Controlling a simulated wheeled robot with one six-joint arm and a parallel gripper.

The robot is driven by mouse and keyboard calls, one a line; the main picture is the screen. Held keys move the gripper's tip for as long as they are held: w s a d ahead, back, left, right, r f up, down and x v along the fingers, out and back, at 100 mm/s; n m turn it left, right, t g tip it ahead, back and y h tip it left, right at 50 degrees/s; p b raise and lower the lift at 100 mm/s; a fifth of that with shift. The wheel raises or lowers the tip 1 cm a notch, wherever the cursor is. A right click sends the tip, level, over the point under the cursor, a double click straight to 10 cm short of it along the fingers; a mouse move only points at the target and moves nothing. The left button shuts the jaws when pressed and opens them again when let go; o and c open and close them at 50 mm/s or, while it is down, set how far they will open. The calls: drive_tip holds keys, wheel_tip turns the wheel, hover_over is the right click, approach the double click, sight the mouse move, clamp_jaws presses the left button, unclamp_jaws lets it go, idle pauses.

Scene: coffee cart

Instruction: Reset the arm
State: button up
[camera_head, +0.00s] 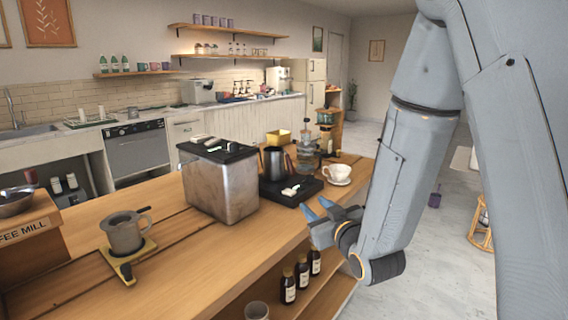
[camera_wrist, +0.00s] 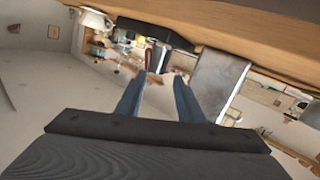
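My arm comes down from the upper right in the head view. My gripper (camera_head: 318,209) is at its lower end, at the front edge of the wooden counter, close to the black tray (camera_head: 290,197). Its two blue fingers point left and up. In the wrist view my gripper (camera_wrist: 156,80) shows its two fingers apart, with nothing held between them. The wrist picture is turned over, with the wooden counter (camera_wrist: 235,25) along the top.
On the counter (camera_head: 160,285) stand a metal box with a black lid (camera_head: 222,185), a grey portafilter-like cup (camera_head: 123,235), a dark pitcher (camera_head: 273,162) and a white cup (camera_head: 339,171). Dark bottles (camera_head: 302,273) stand on the shelf below. Floor to the right is mostly open.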

drive_tip(key=s+d+f+m+g+h, duration=0.3)
drive_tip(key=s+d+f+g+h, duration=0.2)
drive_tip(key=s+d+f+g, duration=0.35)
drive_tip(key=s+d+m+g, duration=0.2)
drive_tip(key=s+g, duration=0.5)
drive_tip(key=s, duration=1)
drive_tip(key=shift+s+d+m, duration=0.25)
drive_tip(key=shift+s+m, duration=0.15)
drive_tip(key=shift+f, duration=0.1)
